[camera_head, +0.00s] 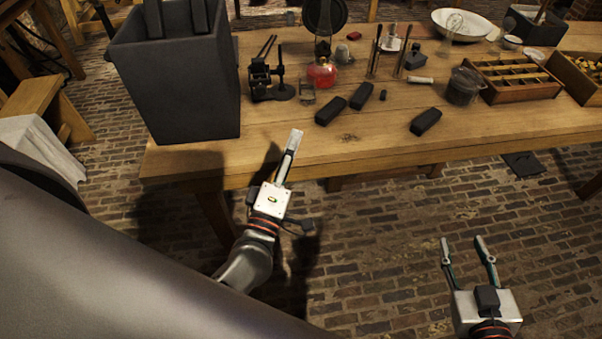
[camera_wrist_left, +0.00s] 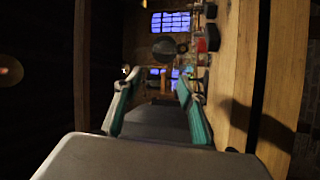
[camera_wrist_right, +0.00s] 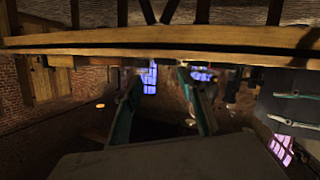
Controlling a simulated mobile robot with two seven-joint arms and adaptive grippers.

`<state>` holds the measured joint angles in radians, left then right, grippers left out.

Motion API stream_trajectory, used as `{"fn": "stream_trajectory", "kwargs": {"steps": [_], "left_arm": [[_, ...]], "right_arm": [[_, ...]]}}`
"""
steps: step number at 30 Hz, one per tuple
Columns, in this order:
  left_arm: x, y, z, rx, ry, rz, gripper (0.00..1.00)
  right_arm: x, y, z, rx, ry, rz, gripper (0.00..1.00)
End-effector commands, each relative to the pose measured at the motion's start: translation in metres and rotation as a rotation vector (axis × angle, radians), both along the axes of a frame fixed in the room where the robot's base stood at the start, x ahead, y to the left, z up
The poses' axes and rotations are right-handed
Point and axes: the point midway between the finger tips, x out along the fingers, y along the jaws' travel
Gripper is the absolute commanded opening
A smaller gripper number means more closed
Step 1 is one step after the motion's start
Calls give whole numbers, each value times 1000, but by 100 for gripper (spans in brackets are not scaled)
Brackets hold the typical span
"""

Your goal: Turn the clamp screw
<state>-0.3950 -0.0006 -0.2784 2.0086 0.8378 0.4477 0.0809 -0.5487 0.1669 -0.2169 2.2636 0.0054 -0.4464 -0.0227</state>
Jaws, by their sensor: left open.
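A dark clamp stand (camera_head: 262,84) with thin rods and a round base stands on the wooden table, right of the large dark box. It is small and dark, and I cannot make out its screw clearly. My left gripper (camera_head: 295,141) is in front of the table's near edge, pointing towards the table, short of the stand and touching nothing. Its fingers are spread and empty in the left wrist view (camera_wrist_left: 158,78). My right gripper (camera_head: 463,240) is over the brick floor, well in front of the table, open and empty. Its spread fingers also show in the right wrist view (camera_wrist_right: 160,78).
The tall dark box (camera_head: 180,90) stands at the table's left end. A red lamp (camera_head: 322,74), a glass (camera_head: 307,94) and several black blocks (camera_head: 426,121) lie near the stand. A wooden tray (camera_head: 515,88) is at right. The table's front strip (camera_head: 350,145) is clear.

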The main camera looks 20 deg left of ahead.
Motion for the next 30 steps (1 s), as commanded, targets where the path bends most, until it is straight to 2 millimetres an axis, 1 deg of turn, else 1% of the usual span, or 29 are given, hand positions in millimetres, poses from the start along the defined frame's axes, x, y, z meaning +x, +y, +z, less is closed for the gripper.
{"fn": "stream_trajectory", "kwargs": {"steps": [1, 3, 9, 13, 18, 23, 26, 29, 30], "left_arm": [[-3, -5, -2, 59, 14, -19, 40], [-6, -13, -8, 137, 35, -47, 40], [-14, -28, -23, 300, 80, -102, 40], [-17, -32, -29, 351, 95, -118, 40], [-17, -33, -31, 366, 99, -123, 40], [-17, -33, -31, 363, 99, -123, 40], [-12, -29, -28, 316, 90, -112, 40], [5, -12, -19, 121, 54, -73, 40], [14, -1, -14, -5, 30, -50, 40]], "right_arm": [[1, 0, 5, 1, -3, 0, 40], [1, 0, 8, 0, -4, 0, 40], [1, 0, 13, -1, -7, 0, 40], [1, 0, 14, 0, -8, 0, 40], [1, 0, 14, 0, -8, 0, 40], [1, 0, 14, 0, -8, 0, 40], [0, 0, 7, 0, 2, -1, 40], [-6, -1, -20, 2, 38, -4, 40], [-10, -1, -36, 3, 60, -6, 40]]}}
